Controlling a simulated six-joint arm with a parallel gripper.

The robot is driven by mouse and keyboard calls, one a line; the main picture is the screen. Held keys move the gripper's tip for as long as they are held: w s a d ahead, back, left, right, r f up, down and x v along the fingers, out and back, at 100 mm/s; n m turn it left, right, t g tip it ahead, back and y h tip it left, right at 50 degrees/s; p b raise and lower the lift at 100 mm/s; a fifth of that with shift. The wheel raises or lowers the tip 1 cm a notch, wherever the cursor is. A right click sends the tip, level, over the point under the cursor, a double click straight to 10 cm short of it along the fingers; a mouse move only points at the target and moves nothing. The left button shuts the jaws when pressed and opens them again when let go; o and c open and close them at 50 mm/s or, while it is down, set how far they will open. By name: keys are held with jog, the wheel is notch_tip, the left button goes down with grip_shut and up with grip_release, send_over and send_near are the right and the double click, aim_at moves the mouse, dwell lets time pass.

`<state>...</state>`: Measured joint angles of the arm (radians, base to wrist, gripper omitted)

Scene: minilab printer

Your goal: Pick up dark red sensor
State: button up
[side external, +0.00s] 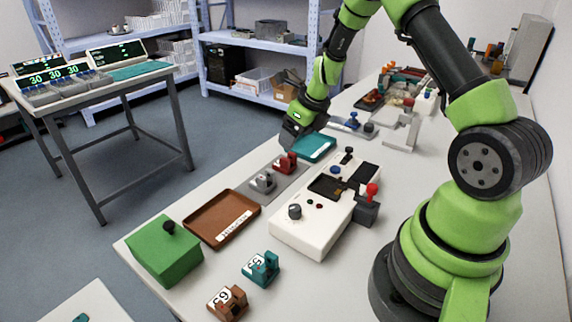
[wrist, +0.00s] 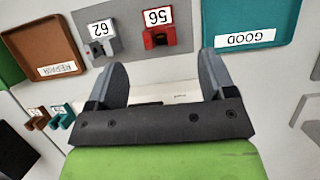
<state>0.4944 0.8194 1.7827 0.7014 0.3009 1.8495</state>
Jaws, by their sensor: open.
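The dark red sensor (side external: 285,163) sits on a grey plate (side external: 296,182) beside a grey sensor (side external: 264,181). In the wrist view the dark red sensor (wrist: 158,32) has a white label reading 56, and the grey sensor (wrist: 101,35) has one reading 62. My gripper (side external: 297,140) is above the table near the dark red sensor. In the wrist view my gripper (wrist: 163,75) is open and empty, its fingers apart, with the dark red sensor just beyond the fingertips and between their lines. No contact with the sensor shows.
A teal GOOD tray (side external: 313,148) lies behind the plate and a brown REPAIR tray (side external: 228,214) in front. A white device (side external: 305,236) with knobs stands to the right. A green block (side external: 160,256), a teal sensor (side external: 261,268) and a brown sensor (side external: 228,303) are nearer the front.

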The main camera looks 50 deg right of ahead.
aim_at(286, 159)
jog(key=x, duration=0.9)
jog(key=shift+s+a+f, duration=0.1)
jog(key=shift+s+f, duration=0.05)
jog(key=c, duration=1)
